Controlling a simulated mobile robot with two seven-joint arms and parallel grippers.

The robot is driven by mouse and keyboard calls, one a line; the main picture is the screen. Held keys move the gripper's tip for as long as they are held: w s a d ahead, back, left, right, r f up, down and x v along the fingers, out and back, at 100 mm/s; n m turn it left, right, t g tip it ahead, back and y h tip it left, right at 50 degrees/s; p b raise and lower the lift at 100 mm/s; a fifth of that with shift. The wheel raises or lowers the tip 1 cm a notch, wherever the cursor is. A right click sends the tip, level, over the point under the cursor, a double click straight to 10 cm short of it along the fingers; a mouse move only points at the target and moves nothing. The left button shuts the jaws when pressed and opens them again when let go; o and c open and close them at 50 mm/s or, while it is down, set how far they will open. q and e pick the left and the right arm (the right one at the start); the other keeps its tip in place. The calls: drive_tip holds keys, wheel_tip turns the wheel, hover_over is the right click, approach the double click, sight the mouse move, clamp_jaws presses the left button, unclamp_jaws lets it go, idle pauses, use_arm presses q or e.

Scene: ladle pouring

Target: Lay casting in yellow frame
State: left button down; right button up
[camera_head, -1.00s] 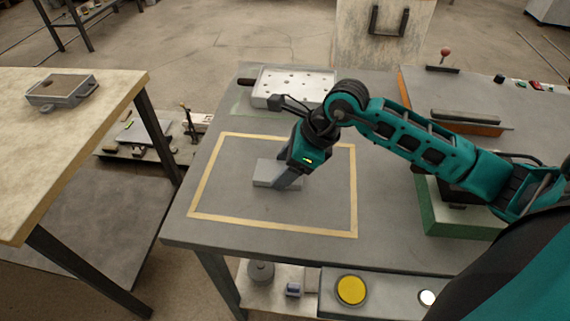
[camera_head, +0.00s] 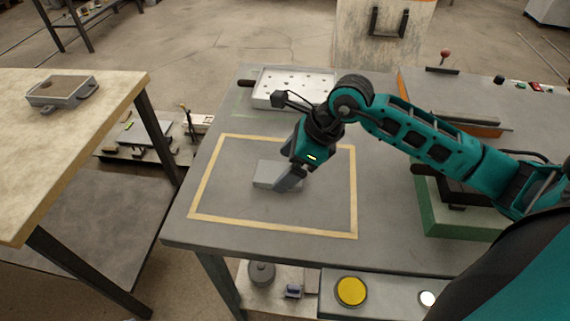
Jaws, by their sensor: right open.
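A grey rectangular casting (camera_head: 264,173) lies flat inside the yellow frame (camera_head: 205,178) marked on the grey table. My right gripper (camera_head: 284,183) is open at the casting's right side, tilted down toward the table. Its fingers hide the casting's right end, and I cannot tell whether they touch it. My left gripper is not in view.
A white tray with holes (camera_head: 292,90) lies behind the frame. A green-sided block (camera_head: 440,215) stands to the right. A light table (camera_head: 60,160) on the left bears another grey metal part (camera_head: 62,92). The frame's front area is clear.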

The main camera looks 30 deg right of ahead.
drive_tip(key=v, duration=1.1)
drive_tip(key=shift+s+a+f, duration=0.1)
